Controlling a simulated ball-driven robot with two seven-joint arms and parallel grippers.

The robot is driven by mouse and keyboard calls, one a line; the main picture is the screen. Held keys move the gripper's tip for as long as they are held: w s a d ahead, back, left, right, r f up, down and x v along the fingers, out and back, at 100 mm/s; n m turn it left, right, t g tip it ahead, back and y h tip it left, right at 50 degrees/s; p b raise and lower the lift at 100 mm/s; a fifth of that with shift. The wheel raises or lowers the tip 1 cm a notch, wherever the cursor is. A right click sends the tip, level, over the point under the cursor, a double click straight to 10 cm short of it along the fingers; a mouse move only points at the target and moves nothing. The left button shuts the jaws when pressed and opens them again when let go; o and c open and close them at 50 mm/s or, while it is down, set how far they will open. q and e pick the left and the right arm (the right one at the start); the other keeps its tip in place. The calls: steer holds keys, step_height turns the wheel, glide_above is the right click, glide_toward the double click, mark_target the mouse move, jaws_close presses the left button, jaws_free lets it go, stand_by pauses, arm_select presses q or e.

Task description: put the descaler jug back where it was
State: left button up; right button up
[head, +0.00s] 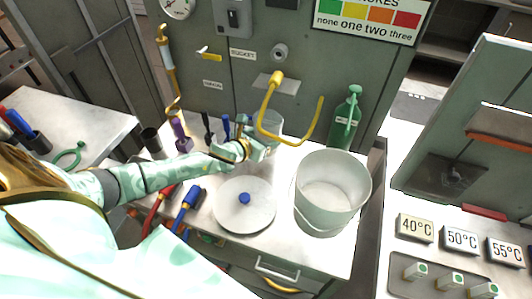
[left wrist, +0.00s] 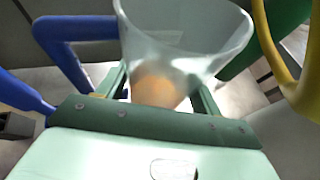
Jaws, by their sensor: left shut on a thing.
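A clear, see-through jug (head: 271,122) stands at the back of the worktop, behind the yellow hose. My left gripper (head: 262,148) is shut on it from the front. In the left wrist view the clear jug (left wrist: 185,40) is upright between the two fingers, with an orange tint low inside it. I cannot tell whether its base touches the worktop. A green bottle (head: 347,122) with a white label stands to its right at the back; the label is too small to read. My right gripper is out of view.
The yellow hose (head: 268,100) loops close beside the jug. A pale bucket (head: 330,190) stands front right and a white round lid with a blue knob (head: 245,215) lies front centre. Blue-handled tools (head: 187,200) lie left. Blue handles (left wrist: 70,35) are close left of the jug.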

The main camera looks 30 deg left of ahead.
arm_select(q)
steer(key=shift+f+b, duration=1.45)
steer(key=shift+f, duration=1.25)
steer(key=o, duration=1.3)
steer(key=shift+c, duration=0.2)
steer(key=shift+r, duration=0.15)
steer(key=shift+s+r+p, duration=0.15)
steer(key=shift+s+p, duration=0.1)
steer(key=shift+p, duration=0.1)
steer(key=p+v, duration=0.3)
steer(key=v, duration=0.8)
steer(key=shift+s, duration=0.2)
